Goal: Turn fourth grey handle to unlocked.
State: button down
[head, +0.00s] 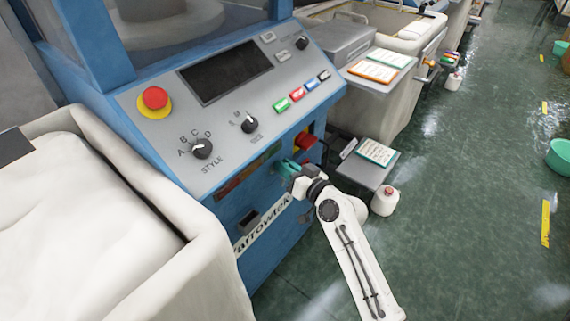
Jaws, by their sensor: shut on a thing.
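My gripper (285,168) is at the blue front face of the knitting machine (262,240), just below the sloped control panel. Its teal fingers are shut on a small part at that face, which appears to be a grey handle; the fingers hide most of it. I cannot tell which handle in the row it is, nor its angle. A dark strip with reddish and greenish patches (238,178) runs along the face to the left of my gripper. The other grey handles are too small or hidden to make out.
A red knob (305,140) sits just above right of my gripper. The panel (225,125) carries dials and a red emergency button (155,98). A low grey shelf (366,170) and white jug (384,201) stand close right. A white fabric-filled bin (210,245) is at left.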

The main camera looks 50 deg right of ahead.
jog(key=m, duration=0.1)
jog(key=m+p, duration=0.1)
jog(key=m, duration=0.1)
jog(key=shift+d+f+g+y+p, duration=0.1)
jog(key=shift+d+g+y+p, duration=0.2)
jog(key=shift+d, duration=0.05)
jog(key=shift+d+f+m+g+y+p, duration=0.15)
jog(key=shift+f+m+y+p, duration=0.35)
jog(key=shift+m, duration=0.95)
jog(key=shift+d+f+m+g+y+p, duration=0.15)
jog(key=shift+m+y+p, duration=0.35)
jog(key=shift+m, duration=1)
jog(key=shift+d+f+m+y+p, duration=0.15)
jog(key=shift+f+m+y+p, duration=0.2)
jog(key=shift+m+p, duration=0.75)
jog(key=shift+m+b, duration=0.3)
jog(key=shift+m, duration=0.15)
jog(key=c, duration=1.3)
grip_release()
jog(key=shift+o, duration=0.2)
jog(key=shift+s, duration=0.1)
jog(key=s+r, duration=0.2)
jog(key=s, duration=0.8)
jog(key=shift+s+d, duration=0.2)
